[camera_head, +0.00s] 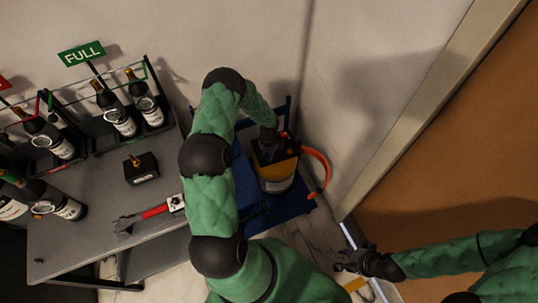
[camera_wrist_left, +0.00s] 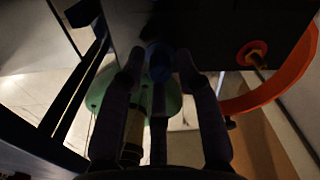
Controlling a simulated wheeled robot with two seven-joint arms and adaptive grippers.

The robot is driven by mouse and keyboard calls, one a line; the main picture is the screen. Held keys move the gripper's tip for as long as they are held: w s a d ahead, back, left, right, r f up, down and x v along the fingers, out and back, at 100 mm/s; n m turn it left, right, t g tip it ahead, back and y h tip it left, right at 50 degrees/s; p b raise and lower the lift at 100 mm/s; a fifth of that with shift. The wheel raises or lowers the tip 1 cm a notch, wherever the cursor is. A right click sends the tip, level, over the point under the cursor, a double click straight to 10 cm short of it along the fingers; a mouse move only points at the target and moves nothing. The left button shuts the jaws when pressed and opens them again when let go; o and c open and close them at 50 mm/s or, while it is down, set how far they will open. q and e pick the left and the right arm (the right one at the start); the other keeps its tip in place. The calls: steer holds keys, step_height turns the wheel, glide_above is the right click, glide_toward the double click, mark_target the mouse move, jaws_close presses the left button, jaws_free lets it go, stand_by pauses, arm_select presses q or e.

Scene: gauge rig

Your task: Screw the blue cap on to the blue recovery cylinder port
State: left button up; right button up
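In the left wrist view a dark blue round piece, which looks like the blue cap (camera_wrist_left: 158,62), sits between the fingertips of my left gripper (camera_wrist_left: 159,72). The fingers appear to touch its sides, against a dark box-like body. The port itself is hidden behind it.
The cylinder stands on a blue cart (camera_head: 292,206) near the wall. An orange curved hose (camera_head: 324,168) arches at its right. A red and brass fitting (camera_wrist_left: 253,54) is beside the cap. A grey table (camera_head: 95,215) at left carries bottles, a black block (camera_head: 141,169) and a red-handled tool (camera_head: 155,211).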

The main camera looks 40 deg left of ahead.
arm_select(q)
steer(key=n+b, duration=0.1)
steer(key=n, duration=0.1)
steer(key=shift+f+n, duration=0.15)
steer(key=shift+n, duration=0.15)
steer(key=shift+n+b, duration=0.4)
steer(key=shift+n, duration=0.4)
steer(key=n+b, duration=0.1)
steer(key=n, duration=0.1)
steer(key=shift+n+b, duration=0.65)
steer(key=shift+n, duration=0.65)
jaws_close()
